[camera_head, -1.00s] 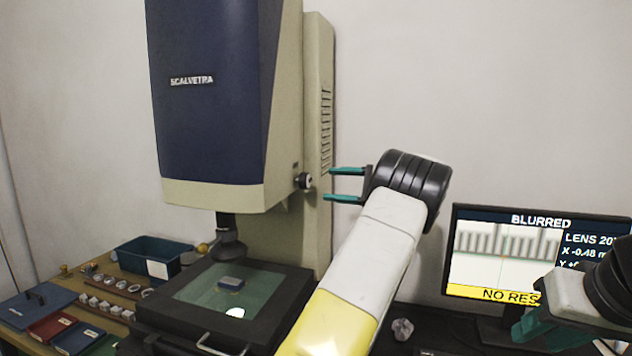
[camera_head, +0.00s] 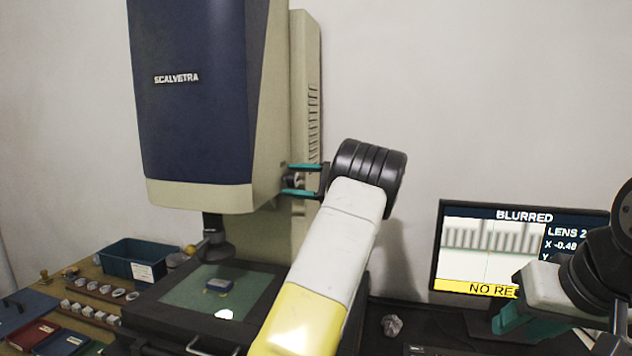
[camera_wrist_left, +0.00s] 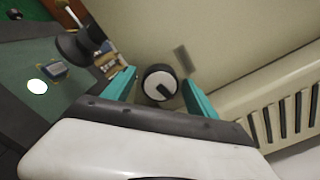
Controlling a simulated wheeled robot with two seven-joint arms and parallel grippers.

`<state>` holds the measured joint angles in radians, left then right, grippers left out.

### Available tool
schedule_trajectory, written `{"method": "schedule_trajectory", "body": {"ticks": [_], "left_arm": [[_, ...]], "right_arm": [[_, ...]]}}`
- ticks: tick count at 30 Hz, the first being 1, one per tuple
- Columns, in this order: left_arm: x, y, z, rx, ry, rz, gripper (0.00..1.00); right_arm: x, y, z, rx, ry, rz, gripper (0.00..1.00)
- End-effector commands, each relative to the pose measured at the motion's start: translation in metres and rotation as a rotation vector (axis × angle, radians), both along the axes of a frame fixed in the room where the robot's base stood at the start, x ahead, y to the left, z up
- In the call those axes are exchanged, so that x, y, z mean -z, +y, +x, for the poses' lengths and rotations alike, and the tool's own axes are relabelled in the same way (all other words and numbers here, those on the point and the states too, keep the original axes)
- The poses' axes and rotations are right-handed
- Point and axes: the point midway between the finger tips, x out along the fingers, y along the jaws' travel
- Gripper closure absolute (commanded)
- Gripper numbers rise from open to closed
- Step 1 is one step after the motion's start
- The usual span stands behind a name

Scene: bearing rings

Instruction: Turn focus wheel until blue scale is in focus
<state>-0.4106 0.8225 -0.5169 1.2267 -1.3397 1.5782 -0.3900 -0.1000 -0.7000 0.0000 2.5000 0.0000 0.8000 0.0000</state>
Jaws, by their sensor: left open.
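My left gripper (camera_head: 289,179) is open, with a teal finger on each side of the wheel. In the left wrist view, gaps show between the wheel and both fingers of the left gripper (camera_wrist_left: 158,80). The monitor (camera_head: 490,245) reads "BLURRED" and shows a soft-edged grey scale above a yellow "NO RE…" bar. The scale does not look blue. My right gripper (camera_head: 508,318) is at the lower right; its jaw gap is unclear.
A glass stage (camera_head: 180,292) holds a small blue block (camera_head: 219,286) under the lens. A dark blue bin (camera_head: 133,268) and several small parts stand on the bench at left. Vent slots are beside the wheel.

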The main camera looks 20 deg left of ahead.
Motion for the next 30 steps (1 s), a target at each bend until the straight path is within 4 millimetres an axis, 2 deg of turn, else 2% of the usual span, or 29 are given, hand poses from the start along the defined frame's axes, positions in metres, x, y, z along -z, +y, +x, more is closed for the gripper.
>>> {"method": "schedule_trajectory", "body": {"ticks": [2,12,17,24,30], "left_arm": [[-0.0001,-0.0001,-0.0001,0.000,0.000,0.000,0.34],[0.0000,-0.0003,-0.0001,-0.001,0.000,-0.001,0.96],[0.0001,-0.0006,-0.0002,0.000,0.049,-0.003,0.96],[-0.0001,-0.0004,-0.0005,-0.001,0.318,-0.017,0.96],[0.0002,-0.0006,-0.0007,-0.001,0.464,-0.027,0.96]], "right_arm": [[0.0000,0.0000,0.0000,0.000,0.000,0.000,0.67],[0.0000,0.0000,0.0000,0.000,0.000,0.000,0.67],[0.0000,0.0000,0.0000,0.000,0.000,0.000,0.67],[0.0000,0.0000,0.0000,0.000,0.000,0.000,0.67],[0.0000,0.0000,0.0000,0.000,0.000,0.000,0.67]]}}
